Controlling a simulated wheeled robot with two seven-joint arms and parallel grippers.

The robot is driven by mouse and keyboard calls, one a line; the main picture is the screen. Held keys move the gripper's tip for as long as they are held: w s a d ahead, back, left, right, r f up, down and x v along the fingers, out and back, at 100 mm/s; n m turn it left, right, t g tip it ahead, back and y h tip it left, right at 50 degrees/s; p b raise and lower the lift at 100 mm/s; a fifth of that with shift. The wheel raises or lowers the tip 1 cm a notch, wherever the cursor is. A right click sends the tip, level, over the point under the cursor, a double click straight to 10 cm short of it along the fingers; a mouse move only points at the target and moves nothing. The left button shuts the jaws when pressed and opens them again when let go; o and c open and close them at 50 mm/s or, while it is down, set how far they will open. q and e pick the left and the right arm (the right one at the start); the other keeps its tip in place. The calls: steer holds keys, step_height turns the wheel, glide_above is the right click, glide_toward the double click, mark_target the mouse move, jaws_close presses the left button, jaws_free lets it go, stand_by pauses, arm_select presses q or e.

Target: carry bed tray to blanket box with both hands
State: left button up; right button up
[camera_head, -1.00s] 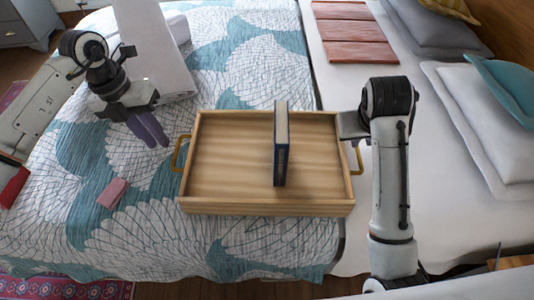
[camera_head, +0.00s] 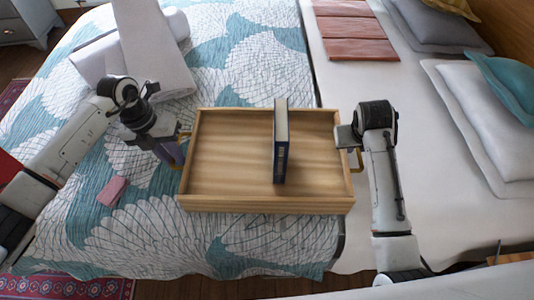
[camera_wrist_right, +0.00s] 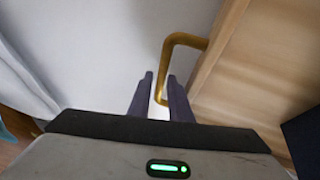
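The wooden bed tray (camera_head: 230,203) lies on the patterned quilt, with a brass handle at each end. A dark blue book (camera_head: 281,145) stands upright in it. My left gripper (camera_head: 172,152) is at the left handle (camera_head: 183,146); its fingers partly overlap the handle, and their gap is not clear. My right gripper (camera_head: 350,150) is at the right handle (camera_head: 358,158). In the right wrist view its fingers (camera_wrist_right: 160,98) are apart, with the end of the brass handle (camera_wrist_right: 185,40) between them. I cannot make out a blanket box.
A pink block (camera_head: 111,191) lies on the quilt left of the tray. Folded white blankets (camera_head: 160,60) are behind my left arm. Reddish folded cloths (camera_head: 355,38) and pillows (camera_head: 490,110) lie on the white sheet at right. The bed's front edge is close below the tray.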

arm_select(q)
jaws_close()
arm_select(e)
jaws_close()
arm_select(q)
steer(key=shift+a, duration=0.1)
arm_select(e)
steer(key=shift+d, duration=0.1)
stand_by(0.8)
arm_select(q)
steer(key=shift+w+r, duration=0.15)
steer(key=shift+r, duration=0.1)
arm_select(e)
steer(key=shift+w+r, duration=0.1)
steer(key=shift+r, duration=0.2)
